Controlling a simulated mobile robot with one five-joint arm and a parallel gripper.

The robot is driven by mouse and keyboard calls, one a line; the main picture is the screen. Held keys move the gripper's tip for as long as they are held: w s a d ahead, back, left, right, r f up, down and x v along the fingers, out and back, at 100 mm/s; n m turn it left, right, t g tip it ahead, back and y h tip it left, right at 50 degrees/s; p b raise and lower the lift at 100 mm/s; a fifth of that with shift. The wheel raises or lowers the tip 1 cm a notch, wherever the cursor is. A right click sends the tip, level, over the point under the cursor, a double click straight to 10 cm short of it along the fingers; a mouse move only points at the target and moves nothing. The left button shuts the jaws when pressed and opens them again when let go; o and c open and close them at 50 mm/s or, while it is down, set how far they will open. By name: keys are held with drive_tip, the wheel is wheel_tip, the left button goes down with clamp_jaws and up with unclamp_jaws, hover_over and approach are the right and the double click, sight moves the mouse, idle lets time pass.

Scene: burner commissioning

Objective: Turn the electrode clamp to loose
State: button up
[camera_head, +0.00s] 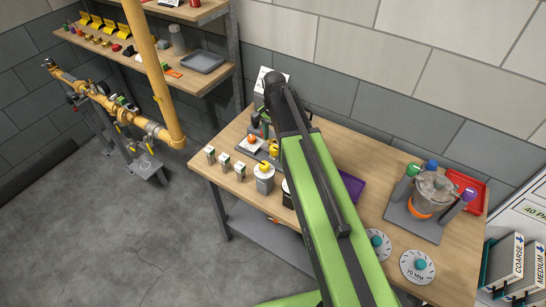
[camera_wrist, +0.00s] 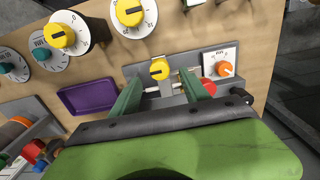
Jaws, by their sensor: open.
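In the wrist view a yellow knob (camera_wrist: 160,70) sits on a grey fixture (camera_wrist: 178,62) with metal rods. Beside it an orange knob (camera_wrist: 225,69) stands on a white marked plate (camera_wrist: 222,54). I cannot tell for certain which part is the electrode clamp; the markings are too small to read. My gripper (camera_wrist: 162,78) is open, its green fingers on either side of the yellow knob, with visible gaps. In the head view the orange knob (camera_head: 252,139) and yellow knob (camera_head: 273,145) show beside my arm, which hides most of the fixture and the gripper.
A red round part (camera_wrist: 208,86) is close to the right finger. Yellow-knobbed dials (camera_wrist: 127,12) and a purple tray (camera_wrist: 90,97) are nearby on the wooden table (camera_head: 225,180). A jar stand (camera_head: 413,222) and red tray (camera_head: 467,186) stand at the right.

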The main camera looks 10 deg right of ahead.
sight(274, 148)
wheel_tip(274, 148, down, 5)
drive_tip(key=b, duration=0.4)
drive_tip(key=shift+f, duration=0.2)
drive_tip(key=shift+r, duration=0.15)
clamp_jaws()
